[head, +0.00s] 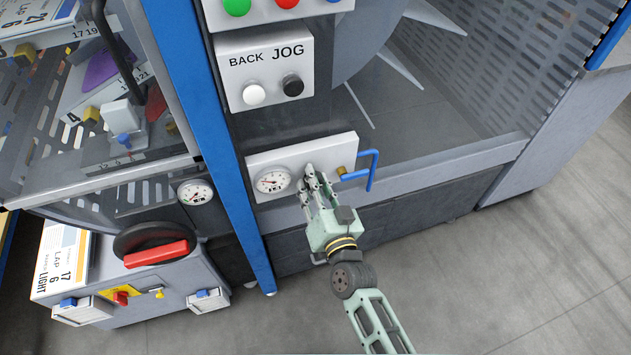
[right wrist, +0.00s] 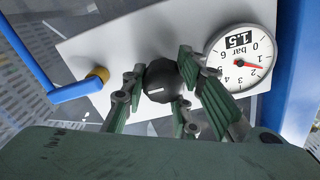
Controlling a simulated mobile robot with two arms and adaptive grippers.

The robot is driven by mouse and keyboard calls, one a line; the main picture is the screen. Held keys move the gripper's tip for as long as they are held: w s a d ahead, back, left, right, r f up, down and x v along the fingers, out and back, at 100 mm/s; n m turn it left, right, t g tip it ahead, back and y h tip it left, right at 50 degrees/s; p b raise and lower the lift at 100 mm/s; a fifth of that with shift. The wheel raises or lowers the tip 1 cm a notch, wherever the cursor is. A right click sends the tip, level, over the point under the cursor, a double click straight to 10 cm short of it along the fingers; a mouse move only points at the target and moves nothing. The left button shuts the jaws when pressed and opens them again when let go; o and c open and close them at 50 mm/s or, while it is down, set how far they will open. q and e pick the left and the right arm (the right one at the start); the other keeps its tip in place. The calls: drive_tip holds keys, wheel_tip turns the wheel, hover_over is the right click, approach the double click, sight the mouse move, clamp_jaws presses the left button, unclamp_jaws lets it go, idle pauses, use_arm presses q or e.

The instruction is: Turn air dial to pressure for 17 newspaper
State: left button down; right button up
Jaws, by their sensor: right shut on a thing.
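The black air dial (right wrist: 160,82) shows in the right wrist view, on a white panel, with a light mark on its face. My right gripper's fingers close around it from both sides. In the head view my right gripper (head: 316,180) is at the panel and hides the dial. The pressure gauge (right wrist: 240,58) beside the dial carries a 1.5 label, and its red needle points between 1 and 2 bar. The same gauge (head: 272,181) is left of the gripper in the head view. A card (head: 65,262) reading 17, LAP 6, LIGHT is at lower left. My left gripper is not in view.
A blue lever (head: 372,168) on a brass fitting sticks out just right of my gripper. A blue post (head: 222,130) stands to the left. A second gauge (head: 196,193) is beyond it. The BACK JOG box (head: 268,75) is above. Grey floor is open at right.

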drive_tip(key=shift+d+f, duration=0.3)
drive_tip(key=o, duration=1)
drive_tip(key=shift+s, duration=0.2)
drive_tip(key=v, duration=1.1)
drive_tip(key=shift+s+d+r, duration=0.15)
drive_tip(key=shift+s, duration=0.15)
